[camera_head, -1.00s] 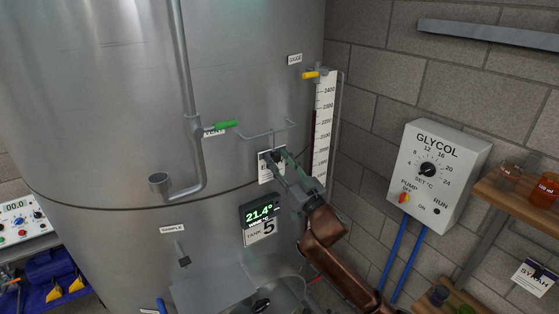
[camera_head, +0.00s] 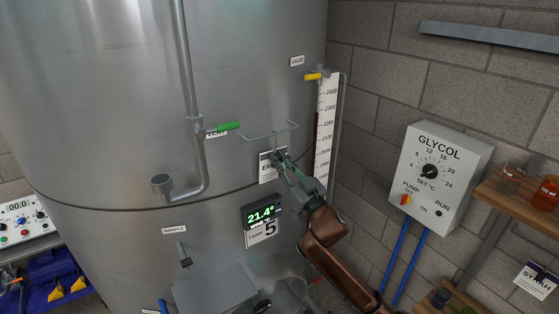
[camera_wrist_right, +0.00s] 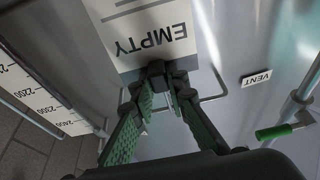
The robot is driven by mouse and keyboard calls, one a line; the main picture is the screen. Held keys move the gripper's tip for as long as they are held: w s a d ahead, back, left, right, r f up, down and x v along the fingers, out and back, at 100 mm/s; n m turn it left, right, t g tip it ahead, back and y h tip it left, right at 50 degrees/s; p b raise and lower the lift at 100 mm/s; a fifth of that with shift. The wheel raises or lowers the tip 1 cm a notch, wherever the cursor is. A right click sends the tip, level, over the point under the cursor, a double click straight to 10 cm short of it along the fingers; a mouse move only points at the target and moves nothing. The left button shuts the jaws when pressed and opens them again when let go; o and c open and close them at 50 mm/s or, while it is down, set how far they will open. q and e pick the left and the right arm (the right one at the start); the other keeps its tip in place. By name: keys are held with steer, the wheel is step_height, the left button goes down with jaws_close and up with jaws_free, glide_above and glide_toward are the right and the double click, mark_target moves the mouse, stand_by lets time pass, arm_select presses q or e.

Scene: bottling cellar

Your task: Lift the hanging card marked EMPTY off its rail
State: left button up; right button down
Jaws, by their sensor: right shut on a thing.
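The white card marked EMPTY (camera_head: 266,170) is in front of the steel tank, just below the thin wire rail (camera_head: 268,134). My right gripper (camera_head: 279,157) reaches up from the lower right and covers part of the card. In the right wrist view, the card (camera_wrist_right: 145,28) appears upside down beyond the fingertips. The right gripper (camera_wrist_right: 162,76) is shut on a small dark tab at the card's edge. Whether the card still touches the rail cannot be made out. My left gripper is not in view.
A green-handled vent valve (camera_head: 227,126) and its pipe are left of the rail. The level gauge (camera_head: 325,135) stands close on the right. A temperature display (camera_head: 262,215) sits below the card. The glycol box (camera_head: 440,172) is on the wall further right.

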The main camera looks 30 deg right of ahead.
steer(key=shift+r, duration=0.15)
stand_by(0.3)
steer(key=shift+s+r+p, duration=0.1)
steer(key=shift+r+p, duration=1.55)
steer(key=shift+p, duration=0.1)
steer(key=shift+s+f, duration=0.15)
steer(key=shift+s, duration=0.05)
steer(key=s+p, duration=0.2)
steer(key=s, duration=0.7)
steer(key=shift+s+d, duration=0.25)
steer(key=shift+d, duration=0.15)
